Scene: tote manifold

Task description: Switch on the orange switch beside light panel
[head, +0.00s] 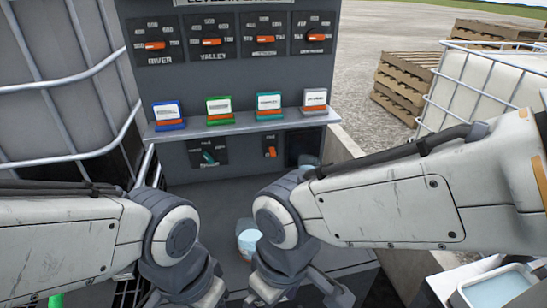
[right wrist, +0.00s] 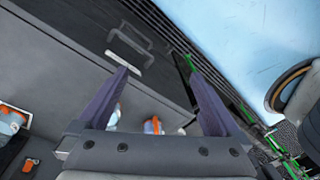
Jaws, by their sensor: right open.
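The orange switch (head: 270,152) is on the lower front of the grey cabinet, just left of a dark square panel (head: 305,146) that looks like the light panel and appears unlit. The switch is small, so its exact position is hard to read. My right gripper (right wrist: 156,70) is open, with nothing between its fingers in the right wrist view. In the head view my right arm reaches in from the right, with its wrist low and in front of the cabinet, apart from the switch. My left arm's wrist (head: 190,285) is at the bottom; its fingertips are not clearly visible.
A green switch (head: 208,157) is left of the orange one. Above is a shelf (head: 240,125) with several coloured card holders, then several orange dials. A white tote (head: 490,85) and pallets (head: 405,85) are right.

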